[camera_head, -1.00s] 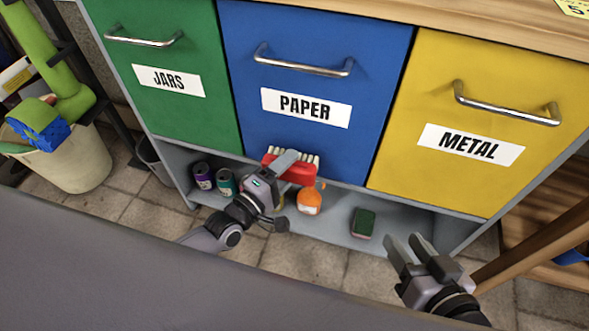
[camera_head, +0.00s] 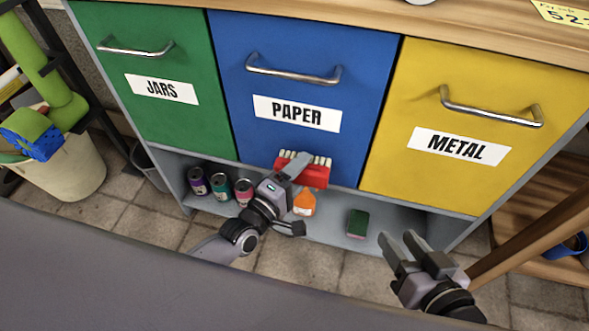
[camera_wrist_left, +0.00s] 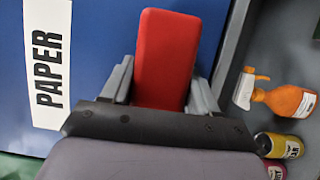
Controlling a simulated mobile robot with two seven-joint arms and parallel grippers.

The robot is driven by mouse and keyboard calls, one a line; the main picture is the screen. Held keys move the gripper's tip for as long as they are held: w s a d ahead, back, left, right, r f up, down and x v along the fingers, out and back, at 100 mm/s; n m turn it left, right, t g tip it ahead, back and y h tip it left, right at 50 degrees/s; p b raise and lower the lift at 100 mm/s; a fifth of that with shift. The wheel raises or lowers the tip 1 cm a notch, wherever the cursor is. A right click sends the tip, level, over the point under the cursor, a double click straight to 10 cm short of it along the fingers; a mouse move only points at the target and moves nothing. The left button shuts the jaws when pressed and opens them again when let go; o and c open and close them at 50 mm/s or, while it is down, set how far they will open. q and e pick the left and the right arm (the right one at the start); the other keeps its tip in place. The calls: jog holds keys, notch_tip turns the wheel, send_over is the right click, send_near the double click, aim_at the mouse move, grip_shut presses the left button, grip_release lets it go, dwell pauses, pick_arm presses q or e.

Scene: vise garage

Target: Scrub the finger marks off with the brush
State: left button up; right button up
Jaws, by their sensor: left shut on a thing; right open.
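The brush is red with pale bristles (camera_head: 314,174); its red back also shows in the left wrist view (camera_wrist_left: 166,60). My left gripper (camera_head: 298,168) is shut on the brush, one finger on each side. The brush is in front of the lower part of the blue PAPER drawer front (camera_head: 340,60), bristles up in the head view. I cannot tell whether the bristles touch the panel. No finger marks can be made out on the blue front. My right gripper (camera_head: 400,250) is open and empty, below the yellow METAL front (camera_head: 400,190).
The low shelf holds several cans (camera_head: 220,188), an orange spray bottle (camera_head: 305,204) and a green sponge (camera_head: 357,223). The green JARS front (camera_head: 170,125) is at left. A cream bin (camera_head: 70,180) stands at far left, and a wooden frame (camera_head: 520,240) is at right.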

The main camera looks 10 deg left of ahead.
aim_at(281, 169)
pick_arm(q)
jog(key=shift+a+r, duration=0.1)
jog(key=shift+a, duration=2)
jog(key=shift+s+a+p, duration=0.1)
jog(key=shift+s+p, duration=1)
jog(key=shift+s, duration=1.95)
